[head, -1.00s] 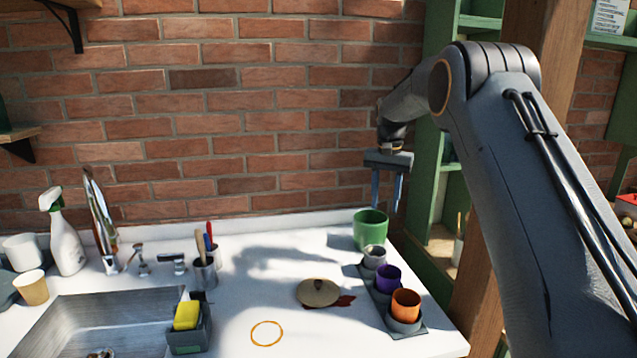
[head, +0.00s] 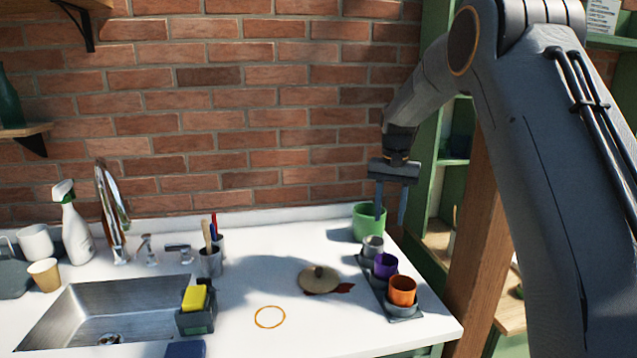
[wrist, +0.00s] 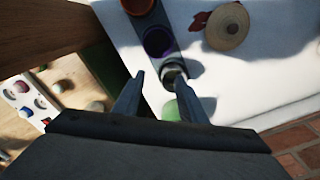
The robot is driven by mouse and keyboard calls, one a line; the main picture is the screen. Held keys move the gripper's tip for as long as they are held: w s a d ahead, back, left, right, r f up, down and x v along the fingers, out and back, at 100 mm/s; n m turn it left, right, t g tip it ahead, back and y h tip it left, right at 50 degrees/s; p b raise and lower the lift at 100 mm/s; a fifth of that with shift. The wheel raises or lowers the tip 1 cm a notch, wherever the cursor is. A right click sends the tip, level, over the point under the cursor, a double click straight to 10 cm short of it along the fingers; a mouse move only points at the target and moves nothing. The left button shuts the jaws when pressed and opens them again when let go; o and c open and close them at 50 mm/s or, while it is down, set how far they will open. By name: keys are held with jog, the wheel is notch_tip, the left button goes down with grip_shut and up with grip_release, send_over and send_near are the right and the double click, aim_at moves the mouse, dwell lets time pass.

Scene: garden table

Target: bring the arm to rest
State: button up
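My gripper (head: 391,218) hangs fingers down at the right back of the white counter, in front of or beside the green pot (head: 366,224). In the wrist view its two fingers (wrist: 159,76) stand apart with nothing held between them. The green pot shows partly between and behind the fingers there, as does a small grey cup (wrist: 172,74). I cannot tell the exact gap between the fingers and the pot.
A dark tray (head: 405,317) holds the grey cup, a purple cup (head: 386,265) and an orange cup (head: 402,289). A round lid (head: 318,279) and an orange ring (head: 257,317) lie left of it. A sink (head: 130,315) is at left. Green shelves (head: 440,195) stand at right.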

jog(key=s+f+n+b, duration=0.1)
jog(key=s+f, duration=0.4)
jog(key=s, duration=1.2)
jog(key=s+f+n+t+b, duration=0.1)
jog(key=s+f, duration=0.5)
jog(key=s, duration=1.1)
jog(key=shift+s+f+n+b, duration=0.25)
jog(key=shift+n+b, duration=0.3)
jog(key=shift+n, duration=0.65)
